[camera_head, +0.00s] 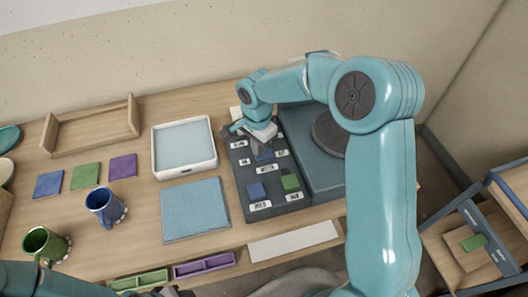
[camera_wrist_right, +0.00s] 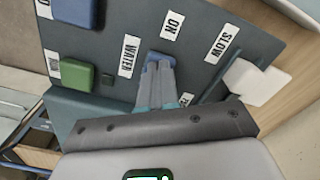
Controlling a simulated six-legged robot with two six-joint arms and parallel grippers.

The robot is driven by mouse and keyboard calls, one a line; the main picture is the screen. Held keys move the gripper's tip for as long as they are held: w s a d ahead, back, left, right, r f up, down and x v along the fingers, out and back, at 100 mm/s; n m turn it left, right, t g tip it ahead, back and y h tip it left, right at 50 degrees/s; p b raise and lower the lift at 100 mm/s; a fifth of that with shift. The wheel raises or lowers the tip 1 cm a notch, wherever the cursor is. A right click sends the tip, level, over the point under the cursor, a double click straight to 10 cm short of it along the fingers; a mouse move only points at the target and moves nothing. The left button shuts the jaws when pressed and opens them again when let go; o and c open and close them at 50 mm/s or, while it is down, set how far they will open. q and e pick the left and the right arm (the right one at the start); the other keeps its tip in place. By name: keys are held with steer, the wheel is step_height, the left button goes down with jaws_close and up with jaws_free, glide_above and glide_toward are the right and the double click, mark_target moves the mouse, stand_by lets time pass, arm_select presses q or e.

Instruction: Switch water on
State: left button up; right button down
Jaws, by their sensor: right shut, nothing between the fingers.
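The dark control panel (camera_head: 235,175) carries white labels and coloured switches. In the right wrist view a blue switch (camera_wrist_right: 154,58) lies between the WATER label (camera_wrist_right: 128,56) and the ON label (camera_wrist_right: 172,25). My right gripper (camera_wrist_right: 160,72) is shut and empty, with its fingertips at this blue switch and covering part of it. I cannot tell whether they press on it. In the head view my right gripper (camera_head: 262,143) is over the upper part of the panel. My left arm shows at the bottom left; its gripper is mostly cut off by the frame edge.
A grey box with a dark round disc (camera_head: 328,135) adjoins the panel. Other switches on the panel are blue (camera_head: 256,190) and green (camera_head: 290,182). A white-rimmed tray (camera_head: 156,160), a blue mat (camera_head: 195,210), a blue mug (camera_head: 103,207) and a green mug (camera_head: 42,243) stand left.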

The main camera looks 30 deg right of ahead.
steer(key=shift+f+b, duration=0.3)
steer(key=shift+f, duration=0.05)
steer(key=shift+r, duration=0.15)
steer(key=shift+r+p, duration=0.25)
steer(key=shift+p, duration=0.05)
steer(key=shift+r+p, duration=0.9)
steer(key=shift+r, duration=0.7)
step_height(320, 180, up, 2)
steer(key=shift+r+p, duration=0.1)
steer(key=shift+p, duration=0.6)
steer(key=shift+r, duration=0.5)
steer(key=shift+f, duration=0.1)
steer(key=shift+s, duration=0.1)
